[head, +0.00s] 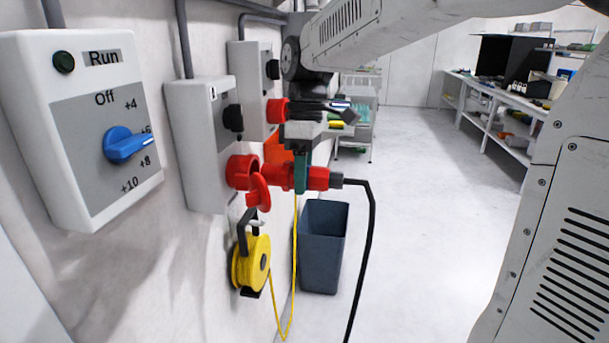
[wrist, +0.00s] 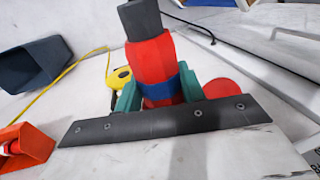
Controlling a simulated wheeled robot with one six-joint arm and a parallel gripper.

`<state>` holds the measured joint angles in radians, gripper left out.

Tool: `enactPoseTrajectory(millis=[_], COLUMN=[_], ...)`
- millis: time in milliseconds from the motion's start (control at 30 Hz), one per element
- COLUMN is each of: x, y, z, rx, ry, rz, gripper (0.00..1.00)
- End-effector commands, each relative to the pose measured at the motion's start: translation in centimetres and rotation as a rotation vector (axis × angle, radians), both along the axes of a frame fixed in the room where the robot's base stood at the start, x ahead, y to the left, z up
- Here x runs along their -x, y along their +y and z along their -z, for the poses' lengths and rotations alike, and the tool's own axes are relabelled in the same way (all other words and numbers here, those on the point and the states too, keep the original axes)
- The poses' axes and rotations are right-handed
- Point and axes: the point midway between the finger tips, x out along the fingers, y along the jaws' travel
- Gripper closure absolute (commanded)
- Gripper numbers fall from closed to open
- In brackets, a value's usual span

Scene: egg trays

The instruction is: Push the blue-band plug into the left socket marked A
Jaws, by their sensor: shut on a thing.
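My gripper (head: 301,172) is shut on the red plug (head: 318,178), its teal fingers around the plug's body. The wrist view shows the plug's blue band (wrist: 161,88) between the fingers (wrist: 128,97). The plug lies level, its black cable (head: 371,215) hanging from the right end. Its left end is at or very close to the red socket (head: 237,170) on the nearer wall box (head: 196,150). I cannot tell whether it has entered the socket. The socket's red lid (head: 259,191) hangs open in front. The box's small label (head: 213,93) is unreadable.
A second box (head: 247,67) with a red socket (head: 276,110) stands farther along the wall. A control box (head: 83,150) with a blue knob is at left. A yellow cable reel (head: 250,264) and a grey bin (head: 323,248) are below. The floor at right is clear.

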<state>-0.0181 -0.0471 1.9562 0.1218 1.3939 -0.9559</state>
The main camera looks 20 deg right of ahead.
Motion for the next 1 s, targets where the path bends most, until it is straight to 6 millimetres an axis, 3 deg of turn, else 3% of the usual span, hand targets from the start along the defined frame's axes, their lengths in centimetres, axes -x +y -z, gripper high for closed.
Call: enactPoseTrajectory(millis=[1000], x=[-1.2], y=[1.7], z=[0.0], rx=[0.0], ry=[-0.002], rz=[-0.001], gripper=[0.93])
